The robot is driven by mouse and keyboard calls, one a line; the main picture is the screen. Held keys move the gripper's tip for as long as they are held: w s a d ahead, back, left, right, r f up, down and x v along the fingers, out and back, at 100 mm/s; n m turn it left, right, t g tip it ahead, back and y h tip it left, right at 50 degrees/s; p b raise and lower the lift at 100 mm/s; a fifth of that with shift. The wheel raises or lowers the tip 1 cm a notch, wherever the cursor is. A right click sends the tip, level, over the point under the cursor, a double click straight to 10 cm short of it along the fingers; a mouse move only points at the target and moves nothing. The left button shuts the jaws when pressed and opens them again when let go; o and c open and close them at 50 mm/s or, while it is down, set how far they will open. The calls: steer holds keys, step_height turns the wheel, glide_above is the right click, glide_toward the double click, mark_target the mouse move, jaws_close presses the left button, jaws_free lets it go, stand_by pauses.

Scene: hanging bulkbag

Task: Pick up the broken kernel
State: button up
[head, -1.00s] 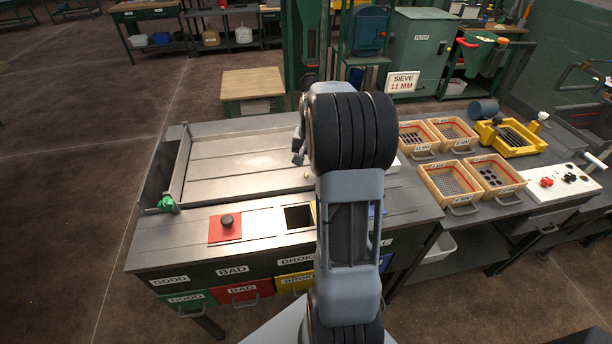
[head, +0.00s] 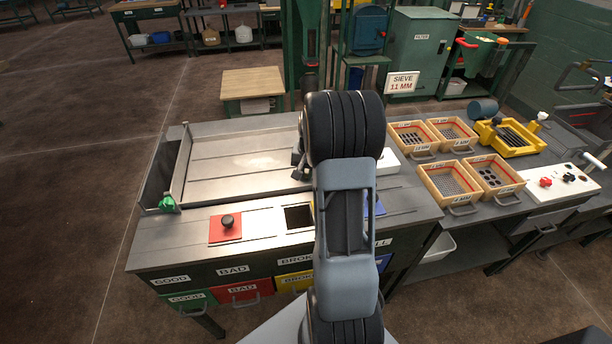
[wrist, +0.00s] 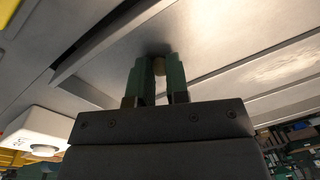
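A small tan kernel (wrist: 159,67) shows in the wrist view between the tips of the two green fingers of my gripper (wrist: 159,74). It spans the narrow gap and appears to touch both fingers. The fingertips are close to the grey metal tabletop, with a dark shadow just beyond them. In the head view my gripper (head: 300,164) is at the right part of the sorting tray (head: 235,185), mostly hidden behind my arm. The kernel is not visible there.
A red panel with a black knob (head: 227,221) and a square dark opening (head: 299,217) lie in front of the tray. A blue panel (head: 374,205) is partly behind my arm. Sieve boxes (head: 452,181) stand to the right. The tray's left part is clear.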

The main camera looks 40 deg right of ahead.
mark_target(306, 176)
jaws_close()
steer(key=shift+r, duration=0.15)
steer(key=shift+r, duration=0.2)
steer(key=r, duration=0.3)
steer(key=shift+s+r, duration=0.1)
steer(key=shift+s, duration=0.1)
steer(key=s+r, duration=0.2)
steer(key=s+a+r, duration=0.1)
steer(key=s+r, duration=0.1)
steer(key=r, duration=0.1)
steer(key=shift+s+a+r+b, duration=0.15)
steer(key=shift+s+b, duration=0.05)
steer(key=shift+b, duration=0.1)
steer(key=s+a+r+b, duration=0.1)
steer(key=s+r, duration=0.3)
steer(key=s, duration=0.4)
steer(key=shift+s+a, duration=0.35)
steer(key=shift+a, duration=0.4)
steer(key=shift+f, duration=0.15)
